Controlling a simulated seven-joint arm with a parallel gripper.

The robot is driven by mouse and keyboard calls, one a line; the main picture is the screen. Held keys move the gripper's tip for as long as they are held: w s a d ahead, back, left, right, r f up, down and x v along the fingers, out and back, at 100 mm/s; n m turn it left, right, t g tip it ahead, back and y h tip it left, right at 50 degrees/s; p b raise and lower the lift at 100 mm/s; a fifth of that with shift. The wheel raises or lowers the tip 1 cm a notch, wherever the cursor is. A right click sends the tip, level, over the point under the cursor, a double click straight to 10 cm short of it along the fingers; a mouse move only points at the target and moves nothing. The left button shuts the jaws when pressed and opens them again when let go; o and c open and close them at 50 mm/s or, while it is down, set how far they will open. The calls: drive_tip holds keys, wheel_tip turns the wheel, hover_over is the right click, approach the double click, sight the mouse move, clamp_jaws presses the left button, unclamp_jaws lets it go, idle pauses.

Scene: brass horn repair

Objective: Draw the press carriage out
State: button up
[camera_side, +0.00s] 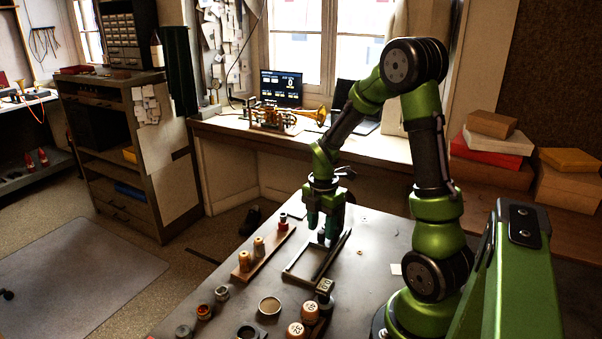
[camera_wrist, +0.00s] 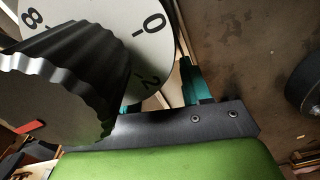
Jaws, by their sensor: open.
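A low rectangular frame with dark rails (camera_side: 333,256) lies on the bench under my gripper; I cannot tell for sure that it is the press carriage. My gripper (camera_side: 323,228) points down over the far end of this frame, its green fingers apart. A small dark knob or post (camera_side: 321,237) stands just below and between the fingertips; I cannot tell whether they touch it. In the wrist view, my teal fingers (camera_wrist: 160,92) are spread. A fluted dark knob (camera_wrist: 75,75) and a pale numbered dial (camera_wrist: 130,35) fill the upper left and partly hide one finger.
A wooden strip with spools (camera_side: 258,250) lies left of the frame. A brass horn (camera_side: 310,115) rests on the far bench. The bench is mostly clear right of the frame.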

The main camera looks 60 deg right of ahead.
drive_tip(key=shift+f, duration=0.5)
clamp_jaws()
